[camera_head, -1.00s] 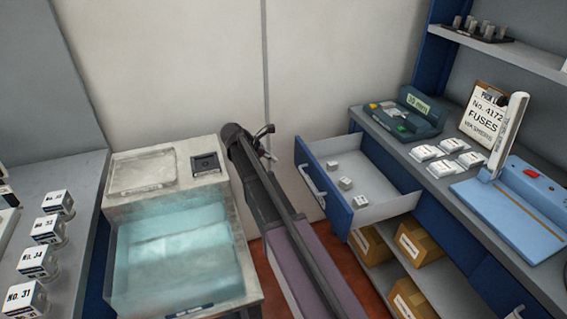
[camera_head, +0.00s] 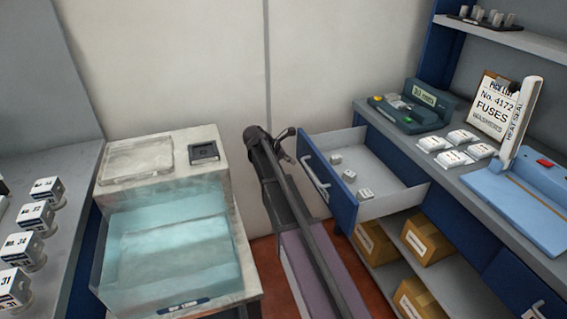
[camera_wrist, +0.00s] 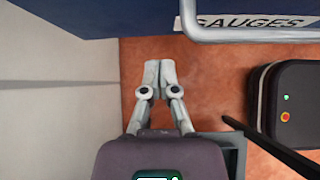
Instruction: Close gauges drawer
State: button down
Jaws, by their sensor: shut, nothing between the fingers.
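The gauges drawer (camera_head: 338,197) has a blue front and a pale tray, and it stands pulled out from the bench on the right. Several small white blocks lie inside it. Its front carries a silver bar handle (camera_head: 315,174). In the wrist view the handle (camera_wrist: 250,38) crosses the top right below a GAUGES label (camera_wrist: 255,21). My gripper (camera_wrist: 160,66) is shut and empty, pointing at the drawer front from a short distance and left of the handle. In the head view my gripper (camera_head: 290,140) is just left of the drawer's far corner, partly hidden by my arm.
Cardboard boxes (camera_head: 427,240) sit on the shelf below the drawer. The bench top (camera_head: 400,137) holds a green device (camera_head: 425,100), white packs and a blue sealer (camera_head: 520,200). A tank cabinet (camera_head: 170,240) stands left of my arm. Red floor shows between.

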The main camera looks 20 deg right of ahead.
aim_at(307, 162)
jog(key=shift+d+f, duration=0.1)
jog(key=shift+d, duration=2.05)
